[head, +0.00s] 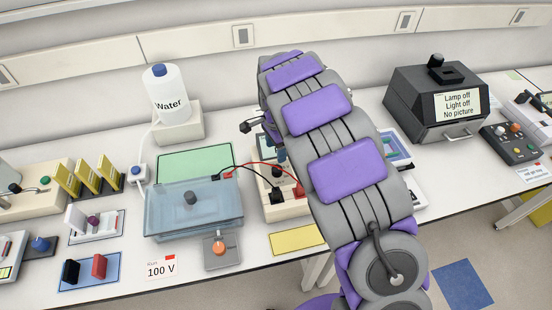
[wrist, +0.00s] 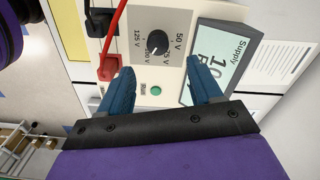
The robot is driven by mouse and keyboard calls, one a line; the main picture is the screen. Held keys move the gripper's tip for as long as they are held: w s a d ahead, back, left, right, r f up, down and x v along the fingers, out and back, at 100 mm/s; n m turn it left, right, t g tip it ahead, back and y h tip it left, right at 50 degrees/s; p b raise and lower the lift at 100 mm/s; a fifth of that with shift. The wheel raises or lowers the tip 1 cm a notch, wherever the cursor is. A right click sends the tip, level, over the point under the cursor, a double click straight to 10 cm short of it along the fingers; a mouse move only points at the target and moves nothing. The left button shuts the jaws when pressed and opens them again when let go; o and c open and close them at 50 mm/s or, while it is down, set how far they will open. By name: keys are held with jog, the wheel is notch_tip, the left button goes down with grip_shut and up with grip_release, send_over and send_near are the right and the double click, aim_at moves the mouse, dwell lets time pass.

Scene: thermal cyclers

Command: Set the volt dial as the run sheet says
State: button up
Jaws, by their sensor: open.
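The run sheet (head: 162,271), a small white card reading "100 V", lies near the bench's front edge in the head view. The cream power supply (head: 285,209) is partly hidden behind my arm. In the wrist view its black volt dial (wrist: 157,42) has labels from 50 V to 125 V around it. A small white mark on the dial appears to point toward the 100 V side, but the exact setting is hard to read. My gripper (wrist: 160,68) is open, its blue fingers apart on either side of the dial's lower area. The head view hides the fingers.
A green button (wrist: 155,90) sits between the fingers. The supply's screen (wrist: 222,58), partly hidden, shows "10" beside the right finger. Red and black leads plug in at left. A clear gel tank (head: 194,207) stands left of the supply.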

notch_tip(320, 180, up, 8)
jog(key=shift+f, duration=0.25)
jog(key=shift+a, duration=0.1)
jog(key=s+d+r+n+b, duration=0.2)
jog(key=s+d, duration=0.5)
jog(key=s, duration=0.2)
jog(key=s+d+r+n+b, duration=0.1)
jog(key=s+d+r+n, duration=0.15)
jog(key=s+d, duration=0.5)
jog(key=s+d+f+n+g+b, duration=0.1)
jog(key=s+f+n, duration=0.1)
jog(key=s, duration=0.9)
jog(key=s+d+f+n+b, duration=0.1)
jog(key=s+n, duration=0.4)
jog(key=s, duration=0.7)
notch_tip(320, 180, down, 2)
jog(key=shift+s+f+g+b, duration=0.25)
jog(key=shift+g+b, duration=0.15)
jog(key=shift+b, duration=0.35)
